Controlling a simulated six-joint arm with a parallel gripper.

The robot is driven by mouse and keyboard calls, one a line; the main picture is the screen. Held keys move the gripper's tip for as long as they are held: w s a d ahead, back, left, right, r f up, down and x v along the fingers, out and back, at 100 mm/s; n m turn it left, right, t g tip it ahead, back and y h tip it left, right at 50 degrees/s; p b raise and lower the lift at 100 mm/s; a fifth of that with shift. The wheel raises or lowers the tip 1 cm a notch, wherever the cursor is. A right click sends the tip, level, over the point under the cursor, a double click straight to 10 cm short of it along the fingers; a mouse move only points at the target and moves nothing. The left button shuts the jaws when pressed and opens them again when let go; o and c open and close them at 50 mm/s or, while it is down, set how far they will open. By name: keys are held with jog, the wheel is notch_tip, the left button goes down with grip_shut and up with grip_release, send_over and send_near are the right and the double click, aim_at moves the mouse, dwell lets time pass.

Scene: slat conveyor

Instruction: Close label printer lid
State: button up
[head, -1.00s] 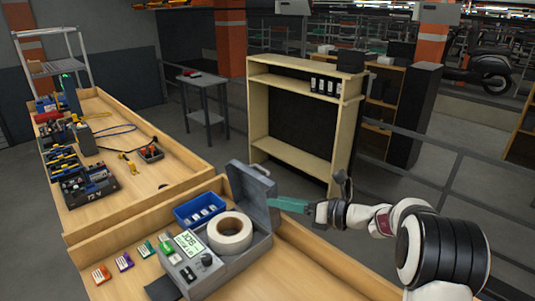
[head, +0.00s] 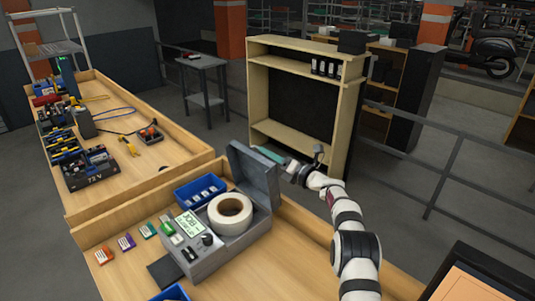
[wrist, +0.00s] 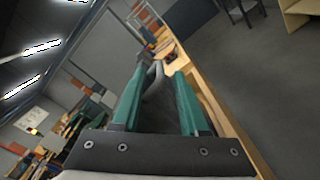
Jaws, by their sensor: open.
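The grey label printer (head: 200,258) stands on the near wooden bench, with a screen and knobs on its front. Its lid (head: 255,172) stands raised at the back. A white label roll (head: 230,212) lies exposed in the open body. My gripper (head: 270,155), with green fingers, is just behind the upper edge of the lid, to its right; I cannot tell whether it touches. In the wrist view the two green fingers (wrist: 158,102) are apart, with a grey piece that looks like part of the lid (wrist: 153,80) beyond and between them.
A blue bin (head: 201,188) stands left of the printer, beside several coloured label cartridges (head: 126,242). A dark pad (head: 165,272) lies in front. Another blue bin (head: 170,293) is at the near edge. A wooden shelf (head: 305,66) stands behind the bench.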

jog(key=shift+w+a, duration=0.45)
jog(key=shift+a, duration=0.05)
jog(key=shift+c, duration=0.3)
grip_shut()
jog(key=shift+d+f, duration=0.1)
jog(key=shift+f, duration=0.15)
dwell(0.7)
